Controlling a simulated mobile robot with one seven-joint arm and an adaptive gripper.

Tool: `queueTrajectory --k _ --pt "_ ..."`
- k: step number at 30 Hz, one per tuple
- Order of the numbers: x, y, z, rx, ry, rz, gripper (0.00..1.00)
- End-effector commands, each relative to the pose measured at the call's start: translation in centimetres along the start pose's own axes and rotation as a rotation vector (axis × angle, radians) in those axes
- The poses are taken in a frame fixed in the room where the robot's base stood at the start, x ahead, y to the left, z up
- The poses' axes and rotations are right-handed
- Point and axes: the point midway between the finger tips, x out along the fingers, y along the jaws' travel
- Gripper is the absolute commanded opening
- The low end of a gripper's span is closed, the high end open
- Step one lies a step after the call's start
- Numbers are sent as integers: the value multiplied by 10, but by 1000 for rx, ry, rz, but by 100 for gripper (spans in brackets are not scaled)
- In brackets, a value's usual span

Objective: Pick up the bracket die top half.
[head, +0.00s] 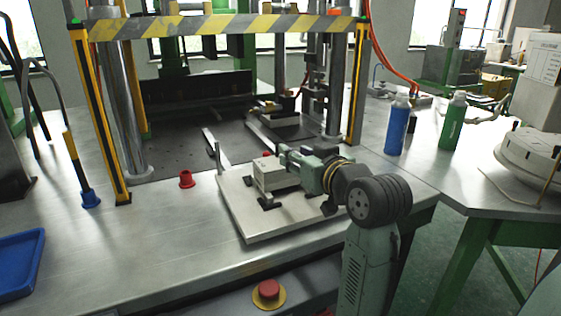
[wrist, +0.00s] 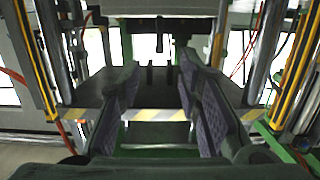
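A pale grey, block-shaped die (head: 268,176) sits on the light metal plate (head: 250,224) at the front of the press, with a small red part on its top. I cannot make out a seam between its halves. My gripper (head: 288,163) reaches in from the right, its fingers level with the die's upper part and close to its right side. In the wrist view my gripper (wrist: 160,105) has its two purple-padded fingers apart, with nothing clearly held between them. The die is not clearly recognisable in that view.
The press frame has yellow posts (head: 98,120) and a striped crossbar (head: 220,27) above. Small dark clamps (head: 268,203) lie beside the die. A red cup-shaped part (head: 186,179), a blue tray (head: 20,263) and blue (head: 397,128) and green (head: 452,124) bottles stand apart.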

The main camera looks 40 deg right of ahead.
Motion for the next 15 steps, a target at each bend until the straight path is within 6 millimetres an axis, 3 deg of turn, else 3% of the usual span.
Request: queueTrajectory --k 3,11,15 --pt "20 0 -1 3 -3 -2 32" --pt "42 0 0 1 -3 -1 32" --pt "63 1 -1 2 -4 -2 32"
